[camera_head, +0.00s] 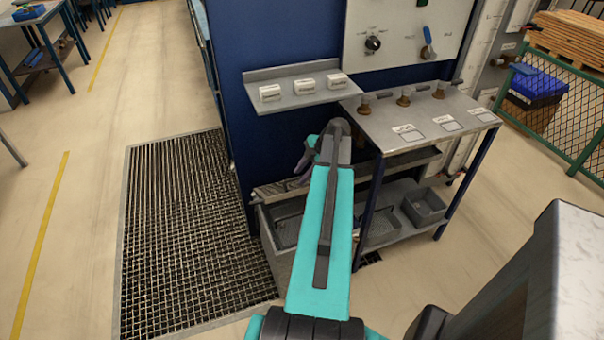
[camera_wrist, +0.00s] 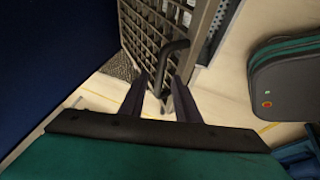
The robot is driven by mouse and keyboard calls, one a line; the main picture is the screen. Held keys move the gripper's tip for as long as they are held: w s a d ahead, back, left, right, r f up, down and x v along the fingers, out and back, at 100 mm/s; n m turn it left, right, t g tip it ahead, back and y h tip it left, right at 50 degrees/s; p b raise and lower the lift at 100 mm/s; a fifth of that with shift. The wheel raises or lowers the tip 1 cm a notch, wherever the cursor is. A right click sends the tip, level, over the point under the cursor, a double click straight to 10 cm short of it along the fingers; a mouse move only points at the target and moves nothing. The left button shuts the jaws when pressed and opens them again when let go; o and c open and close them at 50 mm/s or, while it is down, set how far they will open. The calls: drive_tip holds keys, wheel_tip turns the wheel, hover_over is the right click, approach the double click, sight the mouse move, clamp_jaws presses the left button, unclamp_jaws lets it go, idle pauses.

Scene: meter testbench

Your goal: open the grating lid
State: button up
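The grating lid (camera_wrist: 155,28) is a dark grid panel with a grey edge, at the top of the wrist view. A black bar handle (camera_wrist: 163,68) stands out from it. My gripper (camera_wrist: 159,80) is open, with one finger on each side of the handle and gaps visible beside the bar. In the head view my gripper (camera_head: 304,162) is beside the blue cabinet, mostly hidden behind my turquoise arm. Below it, a strip that looks like the lid's edge (camera_head: 268,191) shows at the back of a grey bin (camera_head: 272,240). The lid's exact tilt is unclear.
A large floor grating (camera_head: 185,235) lies left of the blue cabinet (camera_head: 285,35). A grey shelf (camera_head: 303,96) juts out above my gripper. A metal bench (camera_head: 440,115) stands close on the right.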

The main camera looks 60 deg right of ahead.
clamp_jaws()
drive_tip(key=shift+d, duration=0.15)
